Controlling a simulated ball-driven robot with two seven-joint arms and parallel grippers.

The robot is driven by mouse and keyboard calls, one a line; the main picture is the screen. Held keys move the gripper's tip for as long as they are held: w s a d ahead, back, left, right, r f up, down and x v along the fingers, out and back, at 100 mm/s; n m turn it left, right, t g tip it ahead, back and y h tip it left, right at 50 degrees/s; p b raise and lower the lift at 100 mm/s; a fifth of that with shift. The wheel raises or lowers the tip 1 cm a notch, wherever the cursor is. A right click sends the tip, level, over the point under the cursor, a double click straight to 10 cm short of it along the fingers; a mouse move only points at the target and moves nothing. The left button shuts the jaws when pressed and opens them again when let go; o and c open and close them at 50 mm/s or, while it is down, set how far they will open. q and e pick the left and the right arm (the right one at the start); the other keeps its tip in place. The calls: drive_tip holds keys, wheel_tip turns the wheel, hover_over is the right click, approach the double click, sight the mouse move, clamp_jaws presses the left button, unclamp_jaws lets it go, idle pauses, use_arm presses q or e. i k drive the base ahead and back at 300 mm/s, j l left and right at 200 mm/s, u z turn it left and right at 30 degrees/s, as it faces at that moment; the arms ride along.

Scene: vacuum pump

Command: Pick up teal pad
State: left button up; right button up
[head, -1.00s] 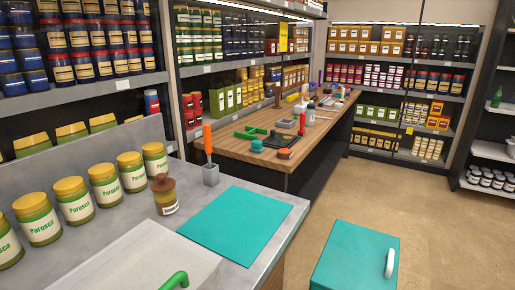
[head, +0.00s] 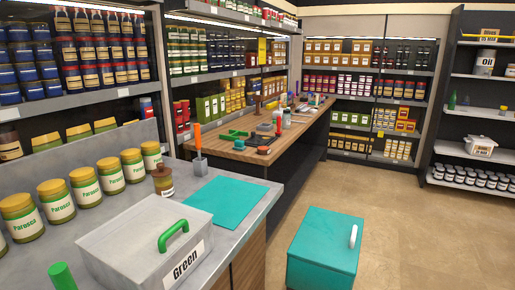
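A flat teal sheet (head: 218,198), the one that looks like a pad, lies on the grey counter (head: 245,228) near its right edge. Nothing lies on top of it. A much smaller teal item (head: 239,145) sits on the wooden workbench (head: 270,152) behind; it is too small to identify. Neither of my grippers is in view.
A grey box labelled Green (head: 150,240) with a green handle stands in front of the sheet. A brown-lidded jar (head: 163,180) and an orange-handled tool in a holder (head: 198,150) stand near it. A teal box (head: 326,248) stands right of the counter. Floor (head: 400,210) is open beyond.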

sight(239, 145)
drive_tip(key=l+z, duration=0.1)
drive_tip(key=z, duration=0.35)
drive_tip(key=i+z, duration=0.1)
drive_tip(key=z, duration=0.4)
drive_tip(key=l+z, duration=0.1)
drive_tip(key=z, duration=0.35)
drive_tip(key=i+z, duration=0.1)
drive_tip(key=z, duration=0.4)
drive_tip(key=i, duration=1.05)
drive_tip(key=i+u, duration=0.15)
drive_tip(key=i, duration=0.9)
